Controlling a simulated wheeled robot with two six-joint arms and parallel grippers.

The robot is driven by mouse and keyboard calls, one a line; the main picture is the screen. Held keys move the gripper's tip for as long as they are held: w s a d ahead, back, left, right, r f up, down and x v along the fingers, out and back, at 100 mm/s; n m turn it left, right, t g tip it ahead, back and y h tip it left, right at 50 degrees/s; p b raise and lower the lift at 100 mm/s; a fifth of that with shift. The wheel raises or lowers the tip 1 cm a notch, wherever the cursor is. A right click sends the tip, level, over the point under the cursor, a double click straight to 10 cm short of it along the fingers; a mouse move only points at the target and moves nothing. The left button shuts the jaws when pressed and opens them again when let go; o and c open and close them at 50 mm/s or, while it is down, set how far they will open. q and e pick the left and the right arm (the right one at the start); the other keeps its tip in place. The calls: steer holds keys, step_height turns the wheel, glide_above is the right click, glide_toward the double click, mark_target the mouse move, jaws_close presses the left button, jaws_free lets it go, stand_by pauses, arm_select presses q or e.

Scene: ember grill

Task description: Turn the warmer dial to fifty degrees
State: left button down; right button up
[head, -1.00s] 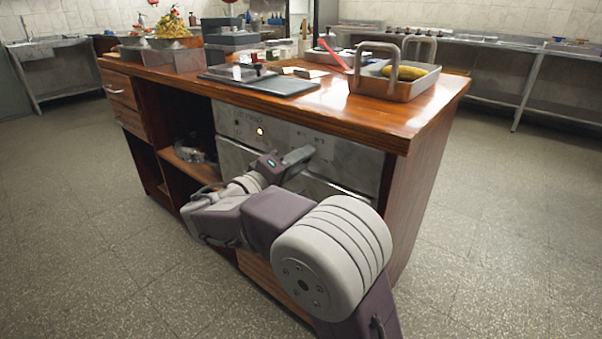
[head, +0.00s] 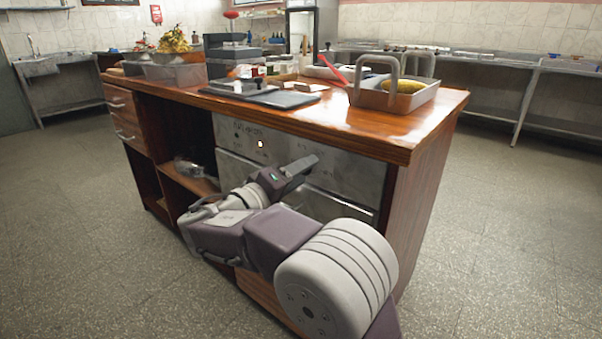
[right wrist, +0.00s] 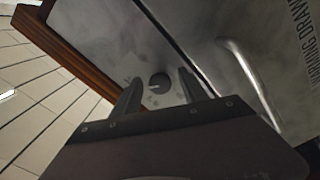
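The warmer's steel front panel (head: 345,173) is set under the right part of the wooden counter. A small round dark dial (right wrist: 160,83) with a notch-like mark shows on the steel in the right wrist view. My right gripper (right wrist: 159,88) is open, its two fingers apart on either side of the dial in that picture. I cannot tell whether they touch it. In the head view my right gripper (head: 306,166) is in front of the panel and the dial cannot be made out. The scale is unreadable. My left gripper is not in view.
A lit indicator (head: 260,143) is on the panel's left part. A drawer handle (right wrist: 245,75) is to the right in the right wrist view. The counter top (head: 340,115) holds a tray (head: 405,103) with a yellow item. Open floor lies to the right.

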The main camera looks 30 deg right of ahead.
steer(key=p+v, duration=0.3)
steer(key=v, duration=0.6)
